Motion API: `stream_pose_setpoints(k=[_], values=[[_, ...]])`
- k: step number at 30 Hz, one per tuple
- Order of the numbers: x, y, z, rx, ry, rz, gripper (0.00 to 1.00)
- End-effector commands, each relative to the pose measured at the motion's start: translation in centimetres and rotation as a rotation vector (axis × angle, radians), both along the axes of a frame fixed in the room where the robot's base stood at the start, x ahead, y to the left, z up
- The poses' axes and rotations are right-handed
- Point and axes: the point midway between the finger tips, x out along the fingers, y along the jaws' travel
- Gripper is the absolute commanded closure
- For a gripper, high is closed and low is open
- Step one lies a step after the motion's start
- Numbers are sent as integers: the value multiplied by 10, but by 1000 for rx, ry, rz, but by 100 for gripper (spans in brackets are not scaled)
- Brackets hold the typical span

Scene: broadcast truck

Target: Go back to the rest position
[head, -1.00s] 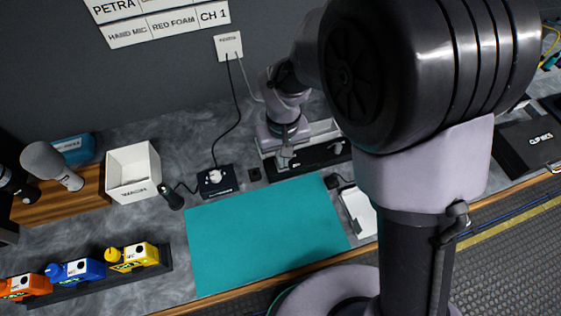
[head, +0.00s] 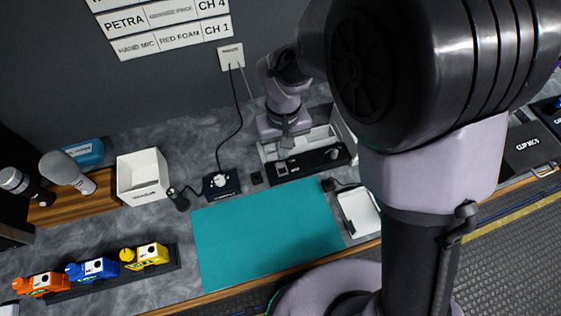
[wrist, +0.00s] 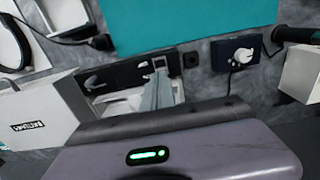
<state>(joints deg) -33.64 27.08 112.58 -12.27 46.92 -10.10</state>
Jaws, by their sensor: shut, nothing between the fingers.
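My gripper (head: 285,142) is at the far end of my arm, low over the back of the worktop. It is just above a white case with a black front panel (head: 312,161), behind the teal mat. In the wrist view my gripper's grey fingers (wrist: 159,90) are together with nothing between them, in front of the black panel (wrist: 118,75). I cannot tell whether the fingertips touch the case. My large arm links cover the right of the head view.
The teal mat (head: 265,235) is bare. Left are a small black knob box (head: 221,184), a white bin (head: 143,177), microphones on a wooden stand (head: 75,200) and a rack of coloured packs (head: 98,272). A white tray (head: 358,212) lies right. The grey wall (head: 90,90) rises behind.

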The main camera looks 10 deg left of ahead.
Motion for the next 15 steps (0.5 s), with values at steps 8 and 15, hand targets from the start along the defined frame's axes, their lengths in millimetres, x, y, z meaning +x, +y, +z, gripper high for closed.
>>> stream_pose_setpoints(k=[8,15], values=[[0,0,-1,0,0,0,100],[3,-30,35,52,-49,-120,100]])
